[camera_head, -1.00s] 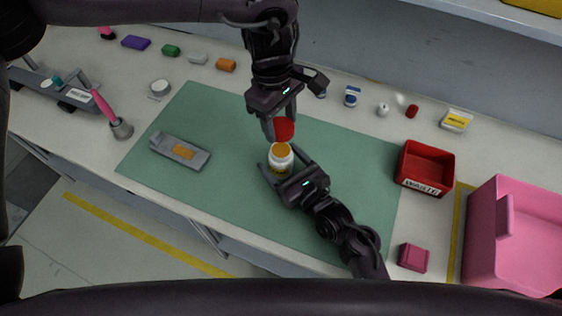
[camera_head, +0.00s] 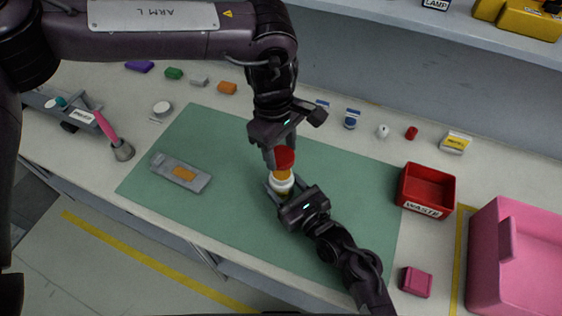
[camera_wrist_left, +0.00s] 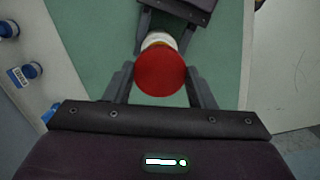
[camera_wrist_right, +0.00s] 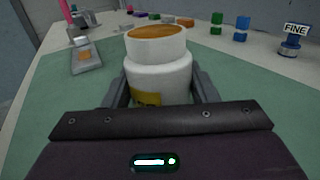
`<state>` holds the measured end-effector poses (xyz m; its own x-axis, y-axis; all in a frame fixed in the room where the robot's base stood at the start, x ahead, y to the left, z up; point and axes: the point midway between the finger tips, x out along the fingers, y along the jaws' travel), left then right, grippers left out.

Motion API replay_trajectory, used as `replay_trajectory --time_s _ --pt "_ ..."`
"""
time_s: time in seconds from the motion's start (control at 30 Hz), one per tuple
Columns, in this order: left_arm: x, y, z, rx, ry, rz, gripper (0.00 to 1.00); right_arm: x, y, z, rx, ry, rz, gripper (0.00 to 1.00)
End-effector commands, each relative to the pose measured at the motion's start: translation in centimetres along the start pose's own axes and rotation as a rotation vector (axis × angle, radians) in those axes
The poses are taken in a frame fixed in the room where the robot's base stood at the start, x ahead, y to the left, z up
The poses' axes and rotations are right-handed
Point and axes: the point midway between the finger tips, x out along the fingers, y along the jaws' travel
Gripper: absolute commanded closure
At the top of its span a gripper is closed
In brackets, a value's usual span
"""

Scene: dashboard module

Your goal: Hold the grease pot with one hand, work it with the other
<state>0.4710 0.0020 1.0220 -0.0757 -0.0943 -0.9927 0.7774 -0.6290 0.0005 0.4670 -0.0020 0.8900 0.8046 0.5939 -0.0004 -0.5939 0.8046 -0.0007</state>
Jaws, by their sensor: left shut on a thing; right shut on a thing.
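The grease pot (camera_head: 281,186) is a white jar with orange grease on top, above the green mat. It shows upright and open in the right wrist view (camera_wrist_right: 158,72). My right gripper (camera_head: 283,190) is shut around its body. My left gripper (camera_head: 282,160) comes from above and is shut on a red round lid (camera_head: 285,156). The lid sits right above the pot's mouth in the head view; in the left wrist view the lid (camera_wrist_left: 160,72) covers most of the pot. No lid shows on the pot in the right wrist view, so the two look apart.
A grey tray-like part (camera_head: 180,174) lies on the mat (camera_head: 230,230) at left. A red waste bin (camera_head: 425,188) and a pink crate (camera_head: 520,250) stand at right. Several small items line the back of the table. A pink-handled brush (camera_head: 118,145) stands at left.

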Motion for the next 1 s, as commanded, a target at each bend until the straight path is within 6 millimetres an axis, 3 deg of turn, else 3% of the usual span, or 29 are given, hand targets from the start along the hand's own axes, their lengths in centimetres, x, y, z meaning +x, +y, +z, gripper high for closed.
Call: replay_trajectory --time_s 0.2,0.73,1.0 --pt "3.0 0.0 -0.3 -0.001 -0.004 -0.002 0.71 0.0 0.0 0.0 0.000 0.000 0.000 0.88" --pt "3.2 0.0 -0.3 0.000 -0.003 0.000 0.71 0.0 0.0 0.0 0.000 0.000 0.000 0.88" --pt "4.6 0.0 -0.5 0.000 -0.003 -0.001 0.71 0.0 0.0 0.0 0.000 0.000 0.000 0.88"
